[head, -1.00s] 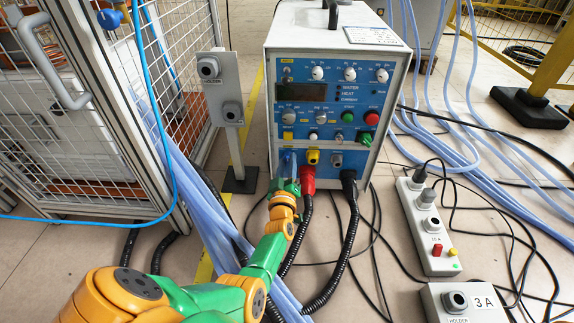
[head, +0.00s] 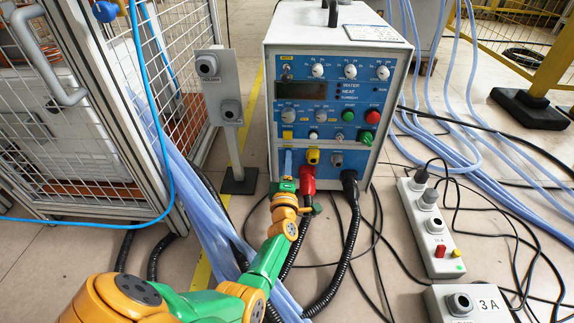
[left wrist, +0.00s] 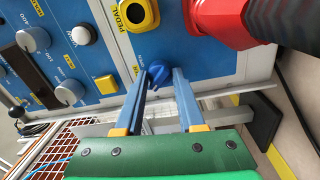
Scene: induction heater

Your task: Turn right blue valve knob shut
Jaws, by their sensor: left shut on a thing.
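A blue valve knob (left wrist: 157,71) sits low on the blue front panel of the heater (head: 330,100). My left gripper (head: 287,162) is in front of the lower left of that panel in the head view. In the left wrist view its two blue fingers (left wrist: 168,72) reach to the panel with the knob between their tips, and the gripper is shut on it. The knob is hidden behind the fingers in the head view. My right gripper is in neither view.
A red plug (head: 307,180) with a black hose is close right of the left gripper. A yellow pedal socket (head: 312,157) is just above it. A grey holder post (head: 234,150) stands to the left, and a wire cage (head: 185,50) is farther left.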

